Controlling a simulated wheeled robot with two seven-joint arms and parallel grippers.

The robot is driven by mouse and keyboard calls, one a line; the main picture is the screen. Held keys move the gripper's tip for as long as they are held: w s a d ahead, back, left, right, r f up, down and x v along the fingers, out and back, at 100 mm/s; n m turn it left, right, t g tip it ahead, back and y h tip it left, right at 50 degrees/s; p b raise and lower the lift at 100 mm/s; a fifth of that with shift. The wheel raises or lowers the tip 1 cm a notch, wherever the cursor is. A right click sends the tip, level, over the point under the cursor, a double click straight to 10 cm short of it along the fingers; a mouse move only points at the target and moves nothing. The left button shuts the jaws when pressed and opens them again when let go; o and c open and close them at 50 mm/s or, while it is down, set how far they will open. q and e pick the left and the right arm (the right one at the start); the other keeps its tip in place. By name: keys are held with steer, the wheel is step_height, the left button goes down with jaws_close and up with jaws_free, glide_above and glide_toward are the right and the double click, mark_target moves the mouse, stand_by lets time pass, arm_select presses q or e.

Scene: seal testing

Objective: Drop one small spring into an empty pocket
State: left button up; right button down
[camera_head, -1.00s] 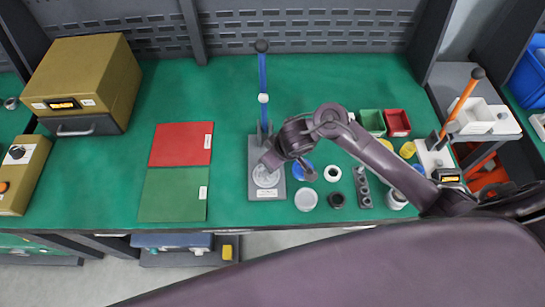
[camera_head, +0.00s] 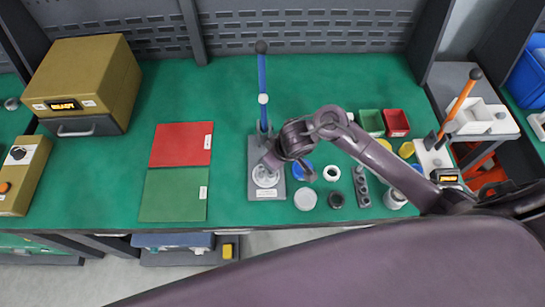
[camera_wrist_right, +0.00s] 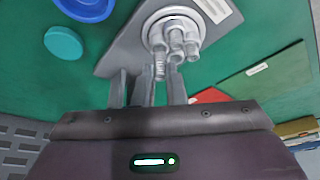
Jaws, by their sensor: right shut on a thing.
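My right gripper (camera_wrist_right: 150,92) is above the grey press base (camera_head: 255,187), pointing down. A small coiled spring (camera_wrist_right: 160,66) shows at its fingertips, and the fingers are shut on it. In the right wrist view the spring's tip is close to a round pale holder (camera_wrist_right: 153,38) on the press base. Several short grey cylinders stand upright in the holder. The holder also shows in the head view (camera_head: 264,182), partly under my gripper. Its pockets are too small or hidden to tell which are empty. My left gripper is not in view.
A blue press lever (camera_head: 262,75) rises behind the base. Red (camera_head: 181,143) and green (camera_head: 173,196) mats lie to the left. A round grey dish (camera_head: 305,199), a white ring (camera_head: 331,173) and green (camera_head: 371,122) and red (camera_head: 397,123) bins are to the right.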

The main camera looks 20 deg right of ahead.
steer(key=shift+f, duration=0.4)
stand_by(0.5)
steer(key=c, duration=1.8)
jaws_free()
steer(key=shift+o, duration=0.2)
steer(key=shift+r+p, duration=1.75)
steer(key=shift+p, duration=0.45)
steer(key=o, duration=0.6)
steer(key=shift+c, duration=0.2)
